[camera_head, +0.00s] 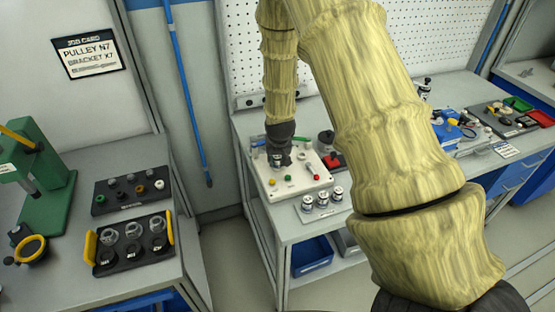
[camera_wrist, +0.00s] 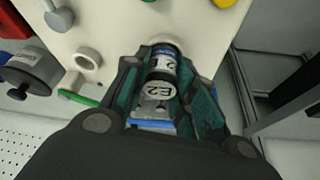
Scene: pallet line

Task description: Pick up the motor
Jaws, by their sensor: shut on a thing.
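My gripper (camera_wrist: 163,85) is shut on the motor (camera_wrist: 163,68), a small silver and dark cylinder with a white label marked "E2". In the wrist view the motor sits between the teal-lined fingers, in front of a cream-coloured panel box (camera_wrist: 120,25). In the head view my gripper (camera_head: 279,160) points down over the left back part of the same box (camera_head: 290,195). The fingers hide most of the motor there. I cannot tell whether the motor touches the box.
A small tray with several silver cylinders (camera_head: 322,202) stands in front of the box. Blue parts (camera_head: 445,128) lie further right. A left bench holds a black tray (camera_head: 130,188) and a green press (camera_head: 45,190).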

